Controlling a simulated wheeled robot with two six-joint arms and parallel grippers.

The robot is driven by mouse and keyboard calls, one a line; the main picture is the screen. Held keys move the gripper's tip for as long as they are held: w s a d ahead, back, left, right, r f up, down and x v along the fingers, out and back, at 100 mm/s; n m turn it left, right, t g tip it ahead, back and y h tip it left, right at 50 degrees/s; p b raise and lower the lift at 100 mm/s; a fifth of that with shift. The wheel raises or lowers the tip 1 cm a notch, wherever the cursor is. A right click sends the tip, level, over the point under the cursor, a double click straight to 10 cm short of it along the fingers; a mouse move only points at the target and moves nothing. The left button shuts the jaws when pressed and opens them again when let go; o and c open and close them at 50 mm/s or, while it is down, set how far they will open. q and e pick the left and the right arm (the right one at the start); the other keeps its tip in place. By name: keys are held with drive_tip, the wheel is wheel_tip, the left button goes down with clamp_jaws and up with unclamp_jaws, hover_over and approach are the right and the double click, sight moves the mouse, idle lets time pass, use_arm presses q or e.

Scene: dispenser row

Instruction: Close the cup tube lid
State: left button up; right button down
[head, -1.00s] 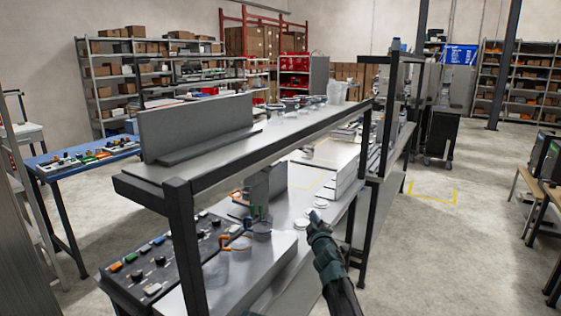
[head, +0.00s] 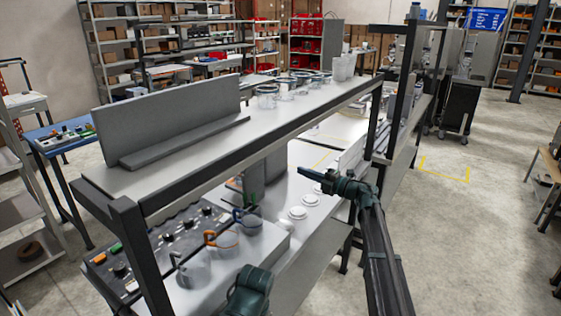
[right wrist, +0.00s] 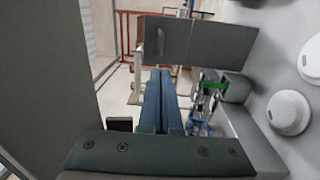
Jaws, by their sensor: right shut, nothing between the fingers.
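Clear dispenser tubes stand in a row on a grey ledge. The nearest has a grey rim (head: 192,268), the middle an orange rim (head: 222,241), and the farthest a blue rim (head: 250,217) with a green part. Upright lids or handles seem to rise beside the rims; which tube is the cup tube I cannot tell. My right gripper (head: 306,173) is shut and empty, right of the row above the counter. Its closed fingers (right wrist: 160,98) also show in the right wrist view, left of a green part (right wrist: 213,85). My left gripper (head: 248,291) is cut off at the bottom; its jaws are unclear.
White round lids (head: 298,212) lie on the counter right of the row. A black control panel (head: 165,243) lies left of it. An overhead shelf (head: 200,170) with a dark front post (head: 140,260) stands close. The floor to the right is open.

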drive_tip(key=f+x, duration=0.1)
drive_tip(key=x, duration=1.2)
drive_tip(key=shift+w+a+r+p, duration=0.3)
drive_tip(key=shift+a+r+p, duration=0.1)
drive_tip(key=shift+r, duration=0.1)
